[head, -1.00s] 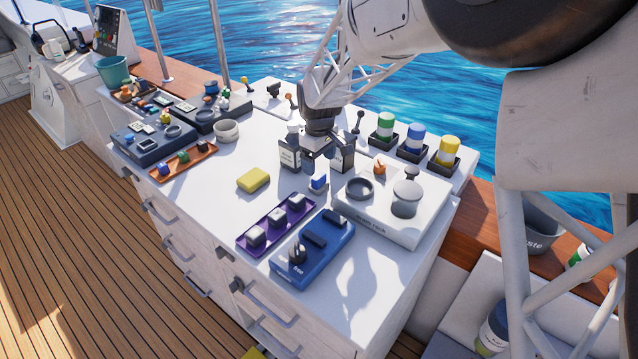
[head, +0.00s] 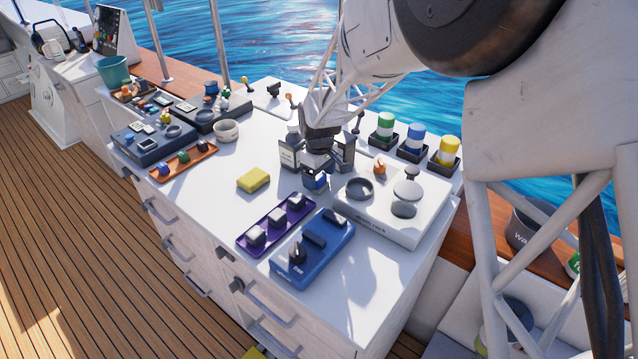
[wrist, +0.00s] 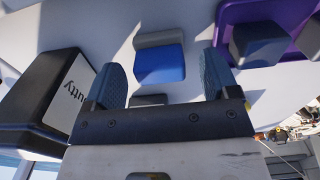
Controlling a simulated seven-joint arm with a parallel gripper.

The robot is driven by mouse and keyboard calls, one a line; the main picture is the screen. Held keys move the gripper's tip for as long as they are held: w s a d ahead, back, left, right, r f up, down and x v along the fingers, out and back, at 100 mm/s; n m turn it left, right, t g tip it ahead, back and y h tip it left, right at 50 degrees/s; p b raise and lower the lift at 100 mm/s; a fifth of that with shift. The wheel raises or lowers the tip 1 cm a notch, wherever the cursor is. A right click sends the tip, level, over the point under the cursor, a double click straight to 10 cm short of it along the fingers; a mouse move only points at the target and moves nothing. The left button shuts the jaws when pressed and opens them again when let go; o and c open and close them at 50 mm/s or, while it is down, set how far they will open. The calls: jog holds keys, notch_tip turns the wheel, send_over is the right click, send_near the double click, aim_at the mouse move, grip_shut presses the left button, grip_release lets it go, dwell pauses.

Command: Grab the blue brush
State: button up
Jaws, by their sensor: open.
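The blue brush (head: 318,184) is a small blue block with a grey part, standing on the white counter top behind the purple tray. In the head view my gripper partly hides it. My gripper (head: 316,176) is low over it, pointing down. In the wrist view the brush (wrist: 160,64) shows between my two spread fingers, with a gap on each side. My gripper (wrist: 161,72) is open and holds nothing. I cannot tell how far the fingertips are above the counter.
A white panel (head: 375,223) with round fittings is close on the right. A dark-and-white putty container (wrist: 48,100) stands beside my gripper. A yellow sponge (head: 253,180) lies left, with clear counter around it.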

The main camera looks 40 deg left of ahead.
aim_at(319, 176)
jog(key=shift+f, duration=0.5)
jog(key=c, duration=1)
jog(key=shift+c, duration=0.2)
jog(key=shift+r, duration=5.05)
